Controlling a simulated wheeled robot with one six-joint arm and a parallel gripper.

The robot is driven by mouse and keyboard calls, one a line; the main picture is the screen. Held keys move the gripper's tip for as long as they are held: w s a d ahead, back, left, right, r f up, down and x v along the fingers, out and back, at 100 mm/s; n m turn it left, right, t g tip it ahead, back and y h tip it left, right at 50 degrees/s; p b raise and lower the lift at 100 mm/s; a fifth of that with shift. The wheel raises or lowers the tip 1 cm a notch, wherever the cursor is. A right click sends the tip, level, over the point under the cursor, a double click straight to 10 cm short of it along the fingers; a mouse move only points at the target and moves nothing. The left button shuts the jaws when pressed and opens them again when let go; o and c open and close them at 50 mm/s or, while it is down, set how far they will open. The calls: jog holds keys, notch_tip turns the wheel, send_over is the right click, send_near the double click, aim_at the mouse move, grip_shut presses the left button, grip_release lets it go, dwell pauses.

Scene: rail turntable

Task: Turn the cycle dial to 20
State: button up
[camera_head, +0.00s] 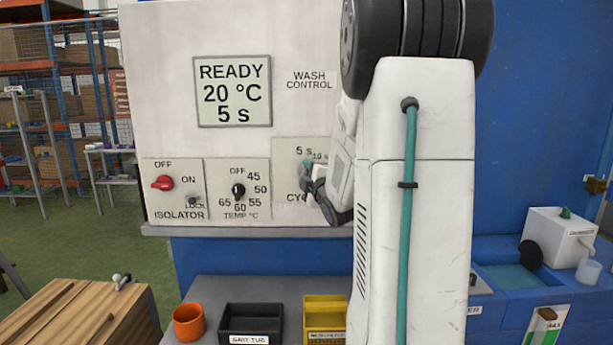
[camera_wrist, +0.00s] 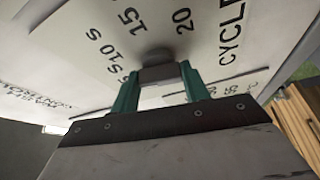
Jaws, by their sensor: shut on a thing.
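The cycle dial (camera_wrist: 157,72) is a grey knob on the control panel, seen close up in the wrist view. My gripper (camera_wrist: 158,80) has its two teal fingers on either side of the knob and is shut on it. The printed marks 5 s, 10 s, 15 and 20 curve around the knob, with the word CYCLE beyond. Which mark the knob points at cannot be told. In the head view my gripper (camera_head: 309,172) is at the cycle plate (camera_head: 287,154), and my arm hides the knob and much of the scale. The display (camera_head: 233,91) reads READY, 20 °C, 5 s.
The red isolator knob (camera_head: 162,183) and the black temperature dial (camera_head: 238,191) are to the left on the same panel. Below stand an orange cup (camera_head: 188,321), a black tub (camera_head: 250,322) and a yellow bin (camera_head: 324,307). A panel ledge (camera_head: 240,231) juts out underneath.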

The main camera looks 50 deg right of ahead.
jog(key=m+g+h, duration=0.2)
jog(key=m+h, duration=0.1)
jog(key=m, duration=0.8)
jog(key=m+g+h, duration=0.3)
jog(key=m+h, duration=0.1)
jog(key=m, duration=0.7)
jog(key=m+g+h, duration=0.3)
jog(key=m, duration=0.8)
jog(key=shift+w+a+f+h, duration=0.25)
jog(key=shift+w+a+h, duration=0.1)
jog(key=shift+h, duration=0.05)
jog(key=o, duration=1)
